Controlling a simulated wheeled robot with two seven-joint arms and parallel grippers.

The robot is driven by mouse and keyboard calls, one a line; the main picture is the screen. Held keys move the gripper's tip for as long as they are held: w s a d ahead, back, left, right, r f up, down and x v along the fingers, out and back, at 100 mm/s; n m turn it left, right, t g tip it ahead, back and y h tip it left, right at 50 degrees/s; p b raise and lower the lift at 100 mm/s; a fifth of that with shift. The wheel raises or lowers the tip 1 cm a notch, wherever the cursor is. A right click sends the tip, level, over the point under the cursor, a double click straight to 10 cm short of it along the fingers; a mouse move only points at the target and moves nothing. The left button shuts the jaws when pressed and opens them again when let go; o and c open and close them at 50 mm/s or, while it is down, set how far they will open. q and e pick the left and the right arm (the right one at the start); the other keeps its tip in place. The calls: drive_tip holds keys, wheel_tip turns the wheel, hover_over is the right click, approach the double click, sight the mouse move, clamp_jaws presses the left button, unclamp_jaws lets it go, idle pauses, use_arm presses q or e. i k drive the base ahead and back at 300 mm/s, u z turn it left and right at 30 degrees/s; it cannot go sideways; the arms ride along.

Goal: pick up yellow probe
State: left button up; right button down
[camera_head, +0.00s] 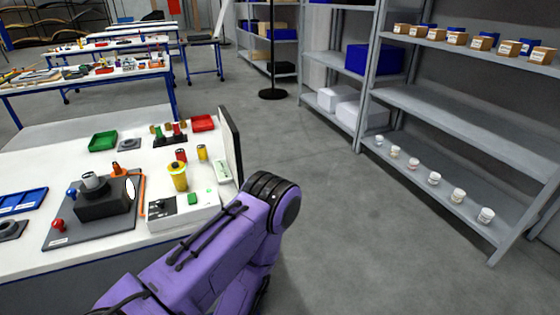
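I cannot tell which of these is the yellow probe. A purple arm of mine crosses the bottom middle of the head view, in front of the table's right end. Neither of my grippers shows in this view.
A dark fixture (105,203) on a grey plate, a green tray (103,141), a red tray (203,123) and a blue tray (22,201) share the table. A black upright panel (231,145) edges its right side. Grey shelves (450,110) stand right; open floor lies between.

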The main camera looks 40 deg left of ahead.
sight(178, 177)
drive_tip(key=z, duration=1.4)
drive_tip(key=k, duration=1.8)
drive_tip(key=u, duration=1.35)
